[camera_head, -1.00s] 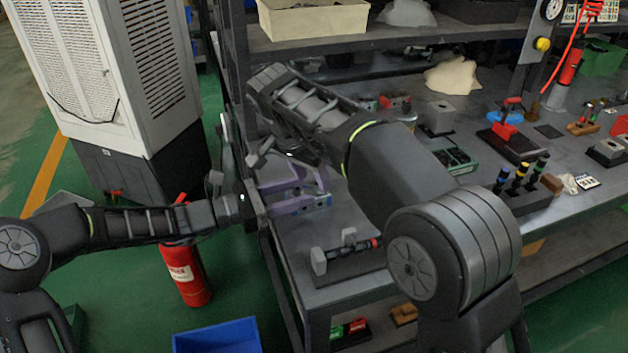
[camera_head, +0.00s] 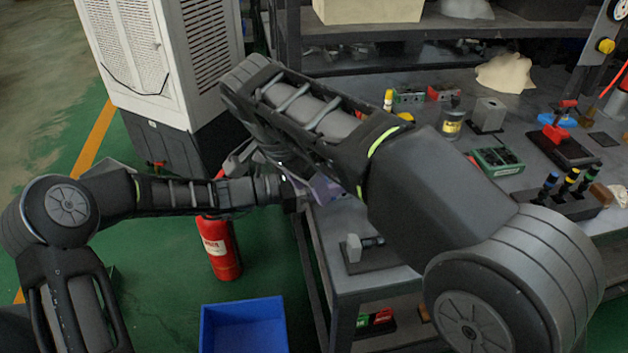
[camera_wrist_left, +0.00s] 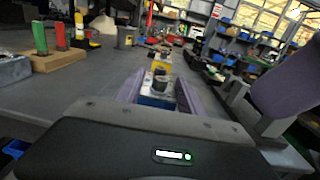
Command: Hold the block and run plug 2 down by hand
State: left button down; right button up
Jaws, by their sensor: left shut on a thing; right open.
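In the left wrist view, my left gripper (camera_wrist_left: 160,98) has its purple fingers shut on the valve block (camera_wrist_left: 155,102), a small piece with a blue face and a pale top. A dark round part (camera_wrist_left: 161,82) stands on top; I cannot tell whether it is plug 2. My right gripper (camera_head: 325,187) is open by the left gripper in the head view, largely covered by its own arm. A large purple finger (camera_wrist_left: 285,85), apparently the right gripper's, fills the right of the wrist view, apart from the block. The block is hidden in the head view.
A fire extinguisher (camera_head: 218,248) and blue bin (camera_head: 243,327) stand on the floor.

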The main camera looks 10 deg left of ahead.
pick_arm(q)
jog(key=c, duration=0.6)
grip_release()
jog(key=shift+c, duration=0.2)
jog(key=v, duration=1.2)
